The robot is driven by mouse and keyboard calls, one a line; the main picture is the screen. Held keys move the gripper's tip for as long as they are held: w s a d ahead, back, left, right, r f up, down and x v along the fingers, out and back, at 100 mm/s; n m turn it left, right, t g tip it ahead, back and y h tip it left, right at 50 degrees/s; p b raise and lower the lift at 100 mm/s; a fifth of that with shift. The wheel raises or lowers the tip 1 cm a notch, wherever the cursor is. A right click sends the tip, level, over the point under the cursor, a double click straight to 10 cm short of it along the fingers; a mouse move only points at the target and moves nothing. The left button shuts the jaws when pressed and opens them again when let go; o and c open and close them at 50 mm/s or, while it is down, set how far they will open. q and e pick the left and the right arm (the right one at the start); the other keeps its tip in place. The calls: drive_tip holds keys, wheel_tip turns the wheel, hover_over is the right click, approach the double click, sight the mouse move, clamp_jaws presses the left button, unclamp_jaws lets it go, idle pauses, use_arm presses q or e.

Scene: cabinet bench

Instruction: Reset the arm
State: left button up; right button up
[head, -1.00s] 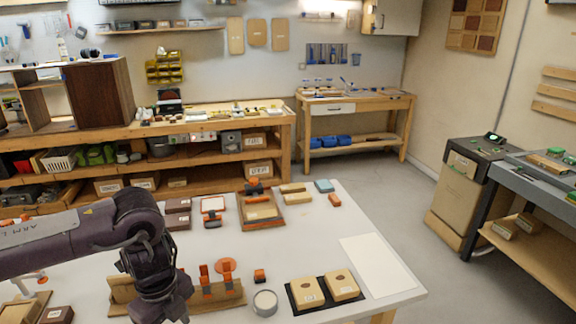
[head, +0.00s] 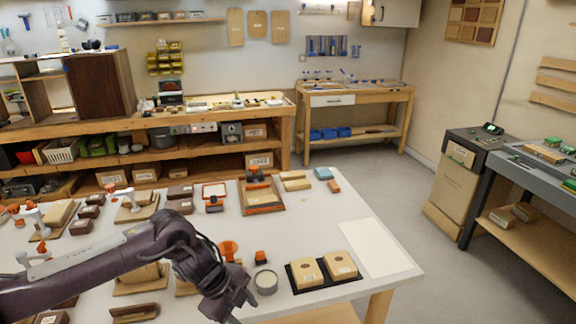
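My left arm reaches in from the left over the white table (head: 310,215), low across its front half. Its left gripper (head: 232,312) points down near the table's front edge, left of a round grey tin (head: 265,281). Its fingertips are dark and partly cut off by the bottom of the picture, so I cannot tell whether they are open or shut. My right gripper is not in view.
Right of the arm lies a black tray (head: 323,286) with two tan blocks, and beside it a white sheet (head: 375,247). An orange funnel-shaped piece (head: 228,249) stands close behind the wrist. Wooden holders and brown blocks fill the table's left. The middle is fairly clear.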

use_arm(q)
drive_tip(key=w+d+f+n+t+h+b, duration=0.4)
drive_tip(key=d+f, duration=0.4)
drive_tip(key=f, duration=0.6)
drive_tip(key=s+a+f+n+y, duration=0.1)
drive_tip(key=s+a+f+n, duration=0.15)
drive_tip(key=f, duration=0.45)
drive_tip(key=s+a+f+n+t+b, duration=0.1)
drive_tip(key=a+f+n, duration=0.1)
drive_tip(key=f+n, duration=0.35)
drive_tip(key=s+a+f+n+y, duration=0.1)
drive_tip(key=a+f, duration=0.2)
drive_tip(key=f, duration=0.5)
drive_tip(key=s+a+f+n+g+y+b, duration=0.1)
drive_tip(key=s+a+f+n+y, duration=0.2)
drive_tip(key=s+f, duration=0.55)
drive_tip(key=s+a+f+n+y+b, duration=0.1)
drive_tip(key=s+a+f+n, duration=0.1)
drive_tip(key=s+a+f, duration=0.5)
drive_tip(key=s+a+f+n+g+y, duration=0.1)
drive_tip(key=s+f, duration=0.3)
drive_tip(key=s, duration=0.9)
drive_tip(key=s+a+f+n+g+y, duration=0.1)
drive_tip(key=s+a+f+n+g, duration=0.1)
drive_tip(key=s, duration=1)
wheel_tip(320, 180, down, 2)
drive_tip(key=shift+s+a+f+g, duration=0.25)
drive_tip(key=shift+s+a+g, duration=0.15)
drive_tip(key=shift+g, duration=0.1)
